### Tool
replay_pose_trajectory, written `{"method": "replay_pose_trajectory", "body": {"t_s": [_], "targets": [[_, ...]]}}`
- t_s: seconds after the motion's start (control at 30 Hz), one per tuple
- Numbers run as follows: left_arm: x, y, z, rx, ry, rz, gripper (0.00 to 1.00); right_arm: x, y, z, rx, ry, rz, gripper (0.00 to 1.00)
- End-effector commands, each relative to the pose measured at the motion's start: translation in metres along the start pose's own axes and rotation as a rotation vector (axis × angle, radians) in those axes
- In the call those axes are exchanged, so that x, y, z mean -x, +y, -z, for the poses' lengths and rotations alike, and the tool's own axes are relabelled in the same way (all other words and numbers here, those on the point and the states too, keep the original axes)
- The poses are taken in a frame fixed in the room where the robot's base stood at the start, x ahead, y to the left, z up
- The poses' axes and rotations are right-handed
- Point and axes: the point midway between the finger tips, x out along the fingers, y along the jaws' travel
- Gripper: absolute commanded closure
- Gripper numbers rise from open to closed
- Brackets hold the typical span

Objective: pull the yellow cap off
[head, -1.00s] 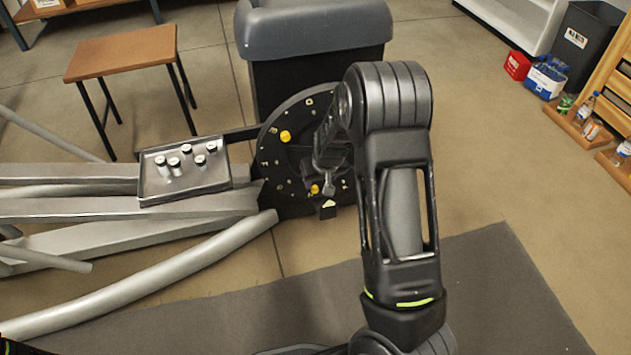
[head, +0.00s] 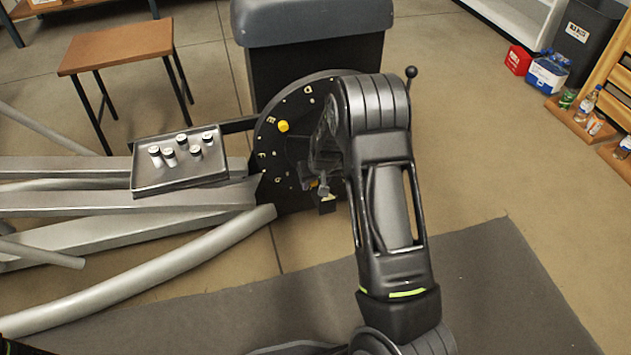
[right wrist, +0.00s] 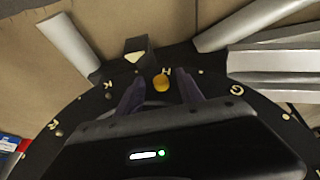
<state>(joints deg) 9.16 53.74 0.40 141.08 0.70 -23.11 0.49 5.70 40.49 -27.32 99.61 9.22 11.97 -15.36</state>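A black round dial plate (head: 270,150) with letters around its rim stands upright at centre in the head view. One yellow cap (head: 283,126) sits on its upper left. A second yellow cap (head: 310,183) is low on the dial, mostly hidden by my right gripper (head: 322,183). In the right wrist view, a yellow cap (right wrist: 161,82) by the letter H lies between and slightly beyond the tips of my right gripper (right wrist: 161,88). The fingers are apart, with a gap on both sides of the cap. My left gripper is not in view.
A metal tray (head: 150,185) with several small capped pieces sits left of the dial, above grey metal beams (head: 110,203). A wooden stool (head: 115,48) stands behind. A thin rod with a black ball (head: 411,72) rises at the dial's right. Grey mat (head: 500,290) lies in front.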

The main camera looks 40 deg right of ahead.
Motion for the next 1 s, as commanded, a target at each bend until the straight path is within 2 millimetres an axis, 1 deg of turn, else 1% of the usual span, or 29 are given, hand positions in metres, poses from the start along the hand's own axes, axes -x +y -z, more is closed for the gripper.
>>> {"method": "replay_pose_trajectory", "body": {"t_s": [0.03,0.07,0.5,0.73,0.77,0.93,0.97,1.0], "targets": [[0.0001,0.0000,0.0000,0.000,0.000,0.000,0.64,0.0001,0.0000,-0.0001,0.000,0.000,0.000,0.61],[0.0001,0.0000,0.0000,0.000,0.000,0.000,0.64,0.0001,0.0000,-0.0001,0.000,0.000,0.000,0.64],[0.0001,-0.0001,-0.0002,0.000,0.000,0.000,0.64,0.0001,0.0000,-0.0002,0.000,0.000,0.000,1.00],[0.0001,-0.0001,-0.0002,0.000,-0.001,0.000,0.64,0.0001,0.0001,-0.0002,0.000,0.000,0.000,1.00],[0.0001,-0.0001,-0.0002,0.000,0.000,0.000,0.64,0.0001,0.0001,-0.0002,0.000,0.000,0.000,0.84],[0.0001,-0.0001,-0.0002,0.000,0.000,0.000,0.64,0.0001,0.0001,-0.0002,0.000,0.000,0.000,0.98],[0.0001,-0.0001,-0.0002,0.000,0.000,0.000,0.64,0.0001,0.0001,-0.0002,0.000,0.000,0.000,1.00],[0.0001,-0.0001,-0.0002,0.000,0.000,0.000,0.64,0.0001,0.0001,-0.0002,0.000,0.000,0.000,1.00]]}}
